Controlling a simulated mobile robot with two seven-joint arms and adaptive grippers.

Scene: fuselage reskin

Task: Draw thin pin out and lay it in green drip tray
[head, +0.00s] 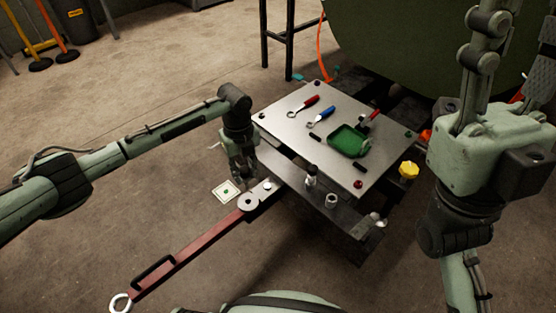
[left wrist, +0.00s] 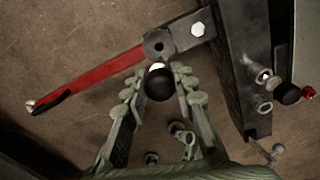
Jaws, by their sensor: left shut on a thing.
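My left gripper (head: 243,178) points down beside the hitch end of the red tow bar (head: 188,248). It is shut on a pin with a black round knob (left wrist: 160,84), seen between the fingers in the left wrist view. I take this to be the thin pin; its lower end is hidden. The tow bar's ring (left wrist: 158,43) shows just ahead of the knob. The green drip tray (head: 347,141) lies on the grey table plate and looks empty.
The plate (head: 285,120) also bears a red wrench (head: 304,106) and a blue wrench (head: 321,117). Another black-topped pin (head: 312,170) and a silver post (head: 331,200) stand on the front bar. A yellow knob (head: 409,169) is at the right corner. A white card (head: 226,191) lies low left.

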